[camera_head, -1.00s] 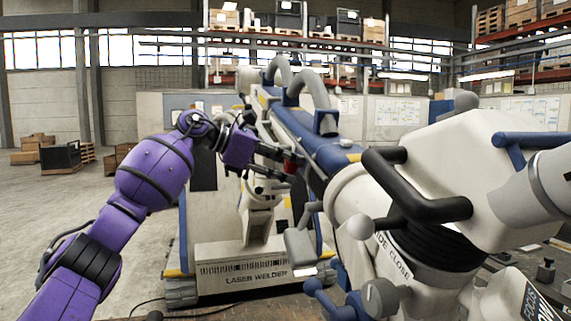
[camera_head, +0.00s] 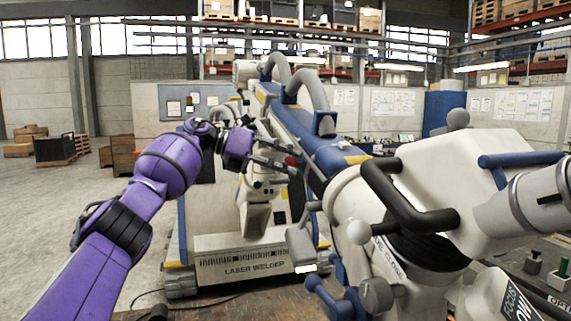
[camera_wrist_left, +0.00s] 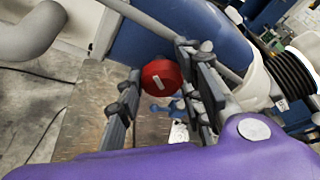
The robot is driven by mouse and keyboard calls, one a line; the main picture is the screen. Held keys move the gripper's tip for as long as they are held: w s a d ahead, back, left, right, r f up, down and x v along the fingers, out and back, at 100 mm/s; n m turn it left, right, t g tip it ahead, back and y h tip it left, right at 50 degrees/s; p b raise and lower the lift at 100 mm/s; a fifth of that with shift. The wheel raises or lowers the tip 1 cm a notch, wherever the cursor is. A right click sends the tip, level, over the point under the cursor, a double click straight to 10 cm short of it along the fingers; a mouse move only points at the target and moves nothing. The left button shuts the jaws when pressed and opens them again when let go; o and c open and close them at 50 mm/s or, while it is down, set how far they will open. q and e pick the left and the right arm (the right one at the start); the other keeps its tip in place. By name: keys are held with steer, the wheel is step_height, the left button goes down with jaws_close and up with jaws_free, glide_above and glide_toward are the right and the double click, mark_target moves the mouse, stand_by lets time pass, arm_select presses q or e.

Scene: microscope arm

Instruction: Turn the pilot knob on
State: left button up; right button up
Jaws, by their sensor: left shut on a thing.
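The pilot knob (camera_wrist_left: 160,77) is a round red knob with a short white line. My left gripper (camera_head: 287,163) comes in from the left on a purple arm. Its two fingers are shut on the knob (camera_wrist_left: 163,86). My right gripper is not in view.
The microscope arm (camera_head: 310,130), blue and white with grey hoses, fills the middle. A black handle (camera_head: 410,205) and a white housing (camera_head: 480,165) stand close at the right. The laser welder base (camera_head: 250,255) is below. Open floor lies at the left.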

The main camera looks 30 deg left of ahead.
arm_select(q)
steer(key=shift+w+f+n+h, duration=0.1)
steer(key=shift+n+h, duration=0.2)
steer(key=shift+n, duration=0.4)
steer(key=shift+a+f+n+g+h+b, duration=0.15)
steer(key=shift+n+g+h+b, duration=0.2)
steer(key=shift+n+b, duration=0.3)
steer(key=shift+f+n+h+b, duration=0.15)
steer(key=shift+n+h+b, duration=0.25)
steer(key=shift+n+h, duration=0.6)
steer(key=shift+f+n+h, duration=0.1)
steer(key=shift+n+h, duration=0.15)
steer(key=shift+n, duration=0.9)
steer(key=shift+f, duration=0.15)
steer(key=o, duration=1.1)
steer(key=shift+c, duration=0.2)
